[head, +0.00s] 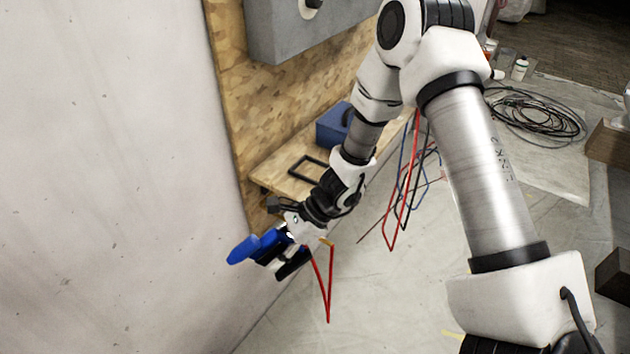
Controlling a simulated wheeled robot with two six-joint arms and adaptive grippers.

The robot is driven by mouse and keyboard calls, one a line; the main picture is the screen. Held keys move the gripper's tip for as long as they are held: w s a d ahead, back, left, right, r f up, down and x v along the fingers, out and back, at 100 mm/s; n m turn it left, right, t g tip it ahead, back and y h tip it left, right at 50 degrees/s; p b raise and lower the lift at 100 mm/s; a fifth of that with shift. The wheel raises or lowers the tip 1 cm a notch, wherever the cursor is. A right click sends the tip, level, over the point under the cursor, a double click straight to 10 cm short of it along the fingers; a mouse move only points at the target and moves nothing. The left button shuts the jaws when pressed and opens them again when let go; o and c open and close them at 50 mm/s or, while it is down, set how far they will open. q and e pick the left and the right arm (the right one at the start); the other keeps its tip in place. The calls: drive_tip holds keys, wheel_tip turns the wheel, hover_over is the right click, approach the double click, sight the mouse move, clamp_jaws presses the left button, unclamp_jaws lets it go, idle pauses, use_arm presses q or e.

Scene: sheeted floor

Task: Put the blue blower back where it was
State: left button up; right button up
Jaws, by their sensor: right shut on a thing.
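The blue blower (243,250) is in my right gripper (278,258), left of the middle of the head view. The gripper is shut on it, and the blower's blue end points left toward the pale wall. Part of the blower is hidden by the gripper. My right arm reaches in from the right side of the view. A small wooden shelf (270,178) on the wooden board stands just behind and above the gripper. A black rectangular frame (308,168) lies on the shelf. My left gripper does not show.
A blue box (333,125) sits at the shelf's far end, partly behind my arm. A grey cabinet (300,30) hangs above on the wooden board (240,90). Red and blue wires (400,195) hang below the shelf. A coiled black cable (540,115) lies on the floor behind.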

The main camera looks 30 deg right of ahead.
drive_tip(key=w+d+r+m+t+h+b, duration=0.3)
drive_tip(key=d+r+m+t+b, duration=0.5)
drive_tip(key=d+r+m+t, duration=0.4)
drive_tip(key=shift+n+t, duration=0.4)
drive_tip(key=shift+n, duration=0.2)
drive_tip(key=w+d, duration=0.3)
drive_tip(key=w, duration=0.1)
drive_tip(key=w+d+f+b, duration=0.1)
drive_tip(key=w+d, duration=0.1)
drive_tip(key=w, duration=0.2)
drive_tip(key=w+d, duration=0.3)
drive_tip(key=w, duration=0.1)
drive_tip(key=shift+w+d+f+b, duration=0.3)
drive_tip(key=shift+d+f+b, duration=0.05)
drive_tip(key=shift+f, duration=0.05)
wheel_tip(320, 180, down, 4)
drive_tip(key=shift+a+r+b, duration=0.1)
drive_tip(key=shift+r+b, duration=0.05)
drive_tip(key=shift+b, duration=0.15)
drive_tip(key=shift+s+r, duration=0.1)
drive_tip(key=o, duration=0.7)
drive_tip(key=shift+o, duration=0.2)
